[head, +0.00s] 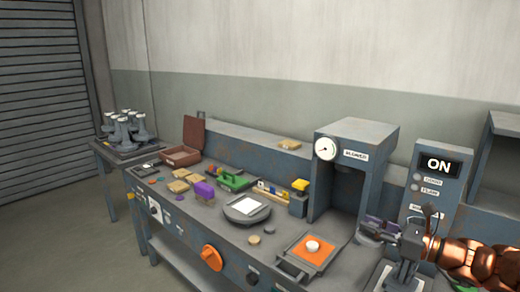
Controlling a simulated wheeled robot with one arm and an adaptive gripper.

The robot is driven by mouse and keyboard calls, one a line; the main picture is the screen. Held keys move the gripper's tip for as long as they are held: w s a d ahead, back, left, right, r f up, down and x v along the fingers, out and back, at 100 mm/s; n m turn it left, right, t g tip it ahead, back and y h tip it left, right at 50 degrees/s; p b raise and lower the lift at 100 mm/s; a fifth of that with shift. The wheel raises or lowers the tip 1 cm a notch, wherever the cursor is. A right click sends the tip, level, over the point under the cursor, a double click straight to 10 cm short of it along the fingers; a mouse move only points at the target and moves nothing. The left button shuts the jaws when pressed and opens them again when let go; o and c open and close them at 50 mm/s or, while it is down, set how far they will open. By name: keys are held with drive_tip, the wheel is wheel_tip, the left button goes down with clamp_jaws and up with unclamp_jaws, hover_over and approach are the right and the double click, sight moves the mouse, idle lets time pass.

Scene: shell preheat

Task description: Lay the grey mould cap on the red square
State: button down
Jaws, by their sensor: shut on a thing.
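The red square (301,255) looks orange-red and lies in a grey frame on the bench, in front of the press-like BLOWER housing. A small white round piece sits on it. My gripper (382,230) is at the lower right, to the right of the red square and apart from it. It is shut on a small grey piece (368,238) that looks like the mould cap. The fingers and wrist partly hide this piece, so its shape and exact height above the bench are unclear.
The BLOWER housing (368,136) with a gauge and the ON control box (438,180) stand close behind my gripper. A round grey plate (232,214) with a white square is left of the red square. An orange knob (211,257) juts from the bench front. Small blocks crowd the left.

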drive_tip(key=w+a+f+p, duration=0.1)
drive_tip(key=w+a+f, duration=0.2)
drive_tip(key=a+f, duration=0.2)
drive_tip(key=w+a+f+n+g+y+p, duration=0.1)
drive_tip(key=w+a+f, duration=0.2)
drive_tip(key=f, duration=0.6)
drive_tip(key=shift+w+a, duration=0.35)
drive_tip(key=shift+a, duration=0.6)
drive_tip(key=shift+f, duration=0.1)
